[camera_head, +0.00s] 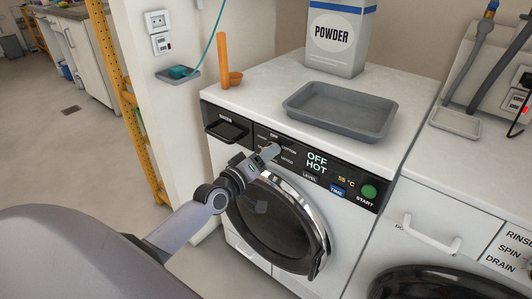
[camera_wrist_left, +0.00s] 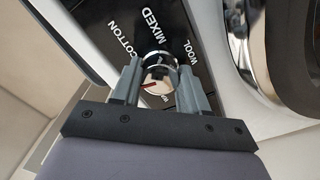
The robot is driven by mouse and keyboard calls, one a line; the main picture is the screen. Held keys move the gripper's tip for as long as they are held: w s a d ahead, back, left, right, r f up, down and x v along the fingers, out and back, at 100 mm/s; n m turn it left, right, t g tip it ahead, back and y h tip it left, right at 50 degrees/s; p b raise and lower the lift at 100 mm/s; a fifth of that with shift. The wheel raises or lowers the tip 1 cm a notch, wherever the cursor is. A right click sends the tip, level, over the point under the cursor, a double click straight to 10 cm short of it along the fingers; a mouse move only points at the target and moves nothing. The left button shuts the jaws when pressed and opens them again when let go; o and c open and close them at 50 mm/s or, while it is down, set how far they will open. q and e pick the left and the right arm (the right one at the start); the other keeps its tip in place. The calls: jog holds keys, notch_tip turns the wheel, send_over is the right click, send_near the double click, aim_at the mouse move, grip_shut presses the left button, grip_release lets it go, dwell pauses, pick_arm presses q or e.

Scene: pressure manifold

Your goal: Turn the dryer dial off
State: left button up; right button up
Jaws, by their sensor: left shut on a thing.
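The dryer (camera_head: 300,200) is a white front-loading machine with a black control panel. My left gripper (camera_head: 270,153) reaches the dial from the front left. In the left wrist view its two fingers (camera_wrist_left: 158,84) are shut on the dial, one on each side. My right gripper is in neither view.
A grey tray (camera_head: 341,108) and a POWDER box (camera_head: 334,40) stand on the dryer top. The round door (camera_head: 275,225) is below the panel. A green START button (camera_head: 369,191) is at the right.

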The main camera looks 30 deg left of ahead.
pick_arm(q)
jog(key=shift+n, duration=1)
jog(key=o, duration=1.1)
jog(key=shift+c, duration=0.2)
jog(key=s+p, duration=0.1)
jog(key=s, duration=0.6)
jog(key=shift+a, duration=0.3)
jog(key=shift+s, duration=0.1)
